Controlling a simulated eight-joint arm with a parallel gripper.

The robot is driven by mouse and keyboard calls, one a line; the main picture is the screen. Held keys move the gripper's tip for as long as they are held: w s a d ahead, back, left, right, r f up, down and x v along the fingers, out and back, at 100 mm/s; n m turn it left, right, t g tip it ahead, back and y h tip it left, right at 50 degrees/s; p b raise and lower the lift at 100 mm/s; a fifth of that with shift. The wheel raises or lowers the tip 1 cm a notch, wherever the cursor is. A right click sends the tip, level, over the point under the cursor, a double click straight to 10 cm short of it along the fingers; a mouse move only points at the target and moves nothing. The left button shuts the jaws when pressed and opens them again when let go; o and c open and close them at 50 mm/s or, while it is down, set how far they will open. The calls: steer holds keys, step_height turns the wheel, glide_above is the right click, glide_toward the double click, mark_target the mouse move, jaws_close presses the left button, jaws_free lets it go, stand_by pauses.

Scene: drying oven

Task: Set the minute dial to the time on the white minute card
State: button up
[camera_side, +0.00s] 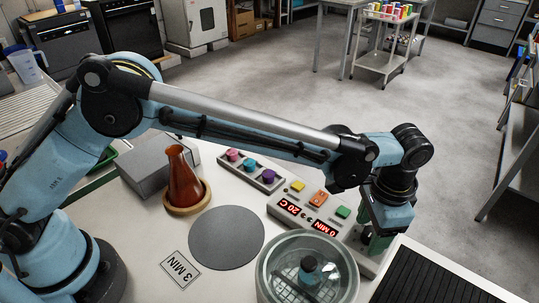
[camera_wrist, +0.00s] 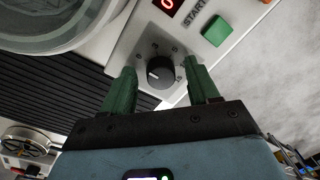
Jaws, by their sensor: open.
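The white minute card (camera_side: 180,268) lies on the table and reads 3 MIN. The control panel has a red minute display (camera_side: 325,229) reading 0 MIN and a temperature display (camera_side: 291,207) reading 20 C. The black minute dial (camera_wrist: 160,73) shows in the wrist view with a white pointer mark towards its left side; tick marks surround it. My gripper (camera_side: 378,245) is over the panel's right end, hiding the dial in the side view. In the wrist view my gripper (camera_wrist: 159,68) is open, with one green finger on either side of the dial; contact is unclear.
A green button (camera_side: 342,212) sits close to the dial; orange and yellow buttons are farther left. The round glass-lidded chamber (camera_side: 262,277) stands in front of the panel. A brown flask (camera_side: 184,178) stands in a ring beyond a grey disc (camera_side: 226,238). A black ribbed surface (camera_side: 440,280) lies right.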

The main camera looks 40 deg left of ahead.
steer(key=c, duration=1)
steer(key=shift+c, duration=0.2)
steer(key=shift+m, duration=0.4)
steer(key=m, duration=0.3)
steer(key=shift+m, duration=0.3)
steer(key=shift+w+a+m, duration=0.1)
steer(key=shift+m, duration=2.1)
steer(key=o, duration=1)
